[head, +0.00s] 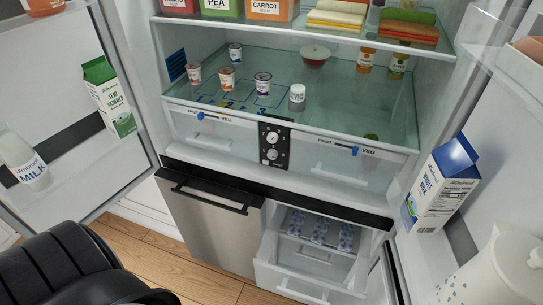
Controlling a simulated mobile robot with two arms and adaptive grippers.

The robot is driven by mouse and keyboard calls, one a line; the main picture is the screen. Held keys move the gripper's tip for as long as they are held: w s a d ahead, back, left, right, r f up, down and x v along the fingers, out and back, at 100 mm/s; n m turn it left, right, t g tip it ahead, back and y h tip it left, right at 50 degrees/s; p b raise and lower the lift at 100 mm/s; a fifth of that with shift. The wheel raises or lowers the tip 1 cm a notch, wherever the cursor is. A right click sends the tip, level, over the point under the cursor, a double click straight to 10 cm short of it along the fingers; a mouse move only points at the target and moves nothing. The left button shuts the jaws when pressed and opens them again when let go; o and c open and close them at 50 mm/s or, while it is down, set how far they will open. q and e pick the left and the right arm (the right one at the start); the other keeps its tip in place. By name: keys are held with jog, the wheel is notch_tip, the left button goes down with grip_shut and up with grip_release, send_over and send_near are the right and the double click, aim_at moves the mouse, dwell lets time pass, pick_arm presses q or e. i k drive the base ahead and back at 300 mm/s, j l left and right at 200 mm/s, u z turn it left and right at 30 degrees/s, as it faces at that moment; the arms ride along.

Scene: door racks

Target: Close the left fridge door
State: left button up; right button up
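The left fridge door (50,92) stands wide open at the left, with its inner side and clear shelves facing me. A green and white milk carton (108,98) and a milk bottle (27,160) stand on its shelves. The door's outer side and handle are hidden. The open fridge body (290,170) is in the middle. A black ribbed part of my own body fills the bottom left corner, in front of the door's lower area. Neither gripper shows.
The right fridge door (497,110) is also open, holding a blue and white milk carton (440,187). Below the fridge, the lower left drawer front (212,225) is shut and the right freezer drawer (310,284) is exposed. Wooden floor (165,262) shows at the lower left.

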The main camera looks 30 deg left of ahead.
aim_at(45, 97)
jog(key=k+j, duration=0.2)
jog(key=j, duration=0.25)
jog(key=k+j+z, duration=0.1)
jog(key=j, duration=0.35)
jog(key=k+j+z, duration=0.1)
jog(key=k+j, duration=0.2)
jog(key=j, duration=0.15)
jog(key=k+j, duration=0.2)
jog(key=j, duration=0.2)
jog(key=k+j+z, duration=0.1)
jog(key=k+j, duration=0.15)
jog(key=j, duration=0.15)
jog(key=k+j, duration=0.2)
jog(key=j, duration=0.2)
jog(key=j+z, duration=0.25)
jog(key=j, duration=1.9)
jog(key=k, duration=0.05)
